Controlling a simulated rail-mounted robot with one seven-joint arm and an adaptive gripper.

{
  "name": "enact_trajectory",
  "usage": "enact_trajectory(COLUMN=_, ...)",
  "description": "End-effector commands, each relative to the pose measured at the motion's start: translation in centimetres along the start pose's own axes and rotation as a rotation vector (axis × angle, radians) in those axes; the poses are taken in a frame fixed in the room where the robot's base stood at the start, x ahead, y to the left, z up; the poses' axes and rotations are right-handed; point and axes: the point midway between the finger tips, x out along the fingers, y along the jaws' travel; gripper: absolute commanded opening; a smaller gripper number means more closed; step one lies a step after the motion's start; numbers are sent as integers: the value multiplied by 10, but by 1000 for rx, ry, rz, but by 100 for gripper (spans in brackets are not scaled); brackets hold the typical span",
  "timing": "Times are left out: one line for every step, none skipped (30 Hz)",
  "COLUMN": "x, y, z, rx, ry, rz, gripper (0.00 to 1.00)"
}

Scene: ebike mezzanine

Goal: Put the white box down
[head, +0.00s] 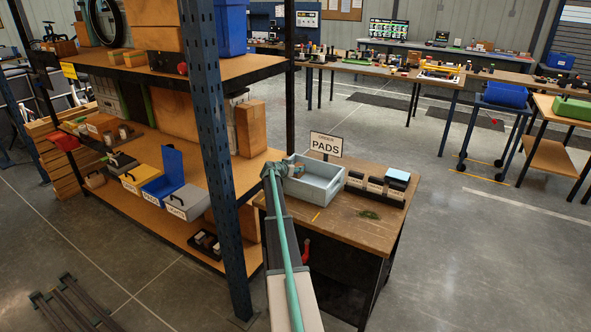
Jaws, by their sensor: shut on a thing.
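My gripper (275,170) is at the far end of my outstretched arm, at the left edge of a pale grey-blue tote (322,192) on the wooden workbench (345,220). A small whitish thing (298,171) shows just right of my gripper, over or inside the tote; I take it to be the white box. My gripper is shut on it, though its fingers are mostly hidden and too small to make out. I cannot tell whether the box touches the tote.
A sign reading PADS (326,144) stands behind the tote. A black rack (375,190) with several small boxes and a pale blue item lies to its right. A blue shelf post (215,130) and shelving with bins stand close on the left. The bench front is mostly clear.

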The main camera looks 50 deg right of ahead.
Motion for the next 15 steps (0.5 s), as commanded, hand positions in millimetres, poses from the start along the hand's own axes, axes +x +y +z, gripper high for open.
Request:
enact_trajectory(x=1, y=0, z=2, rx=0, ry=0, rz=0, gripper=5)
enact_trajectory(x=1, y=0, z=2, rx=0, ry=0, rz=0, gripper=5)
enact_trajectory(x=1, y=0, z=2, rx=0, ry=0, rz=0, gripper=5)
enact_trajectory(x=1, y=0, z=3, rx=0, ry=0, rz=0, gripper=5)
enact_trajectory(x=1, y=0, z=3, rx=0, ry=0, rz=0, gripper=5)
enact_trajectory(x=1, y=0, z=4, rx=1, ry=0, rz=0, gripper=5)
enact_trajectory(x=2, y=0, z=4, rx=1, ry=0, rz=0, gripper=5)
enact_trajectory(x=2, y=0, z=4, rx=1, ry=0, rz=0, gripper=5)
enact_trajectory(x=2, y=0, z=4, rx=1, ry=0, rz=0, gripper=5)
enact_trajectory(x=2, y=0, z=5, rx=1, ry=0, rz=0, gripper=5)
enact_trajectory(x=2, y=0, z=5, rx=1, ry=0, rz=0, gripper=5)
enact_trajectory(x=2, y=0, z=6, rx=1, ry=0, rz=0, gripper=5)
enact_trajectory(x=2, y=0, z=6, rx=1, ry=0, rz=0, gripper=5)
enact_trajectory(x=3, y=0, z=6, rx=1, ry=0, rz=0, gripper=5)
enact_trajectory(x=3, y=0, z=7, rx=1, ry=0, rz=0, gripper=5)
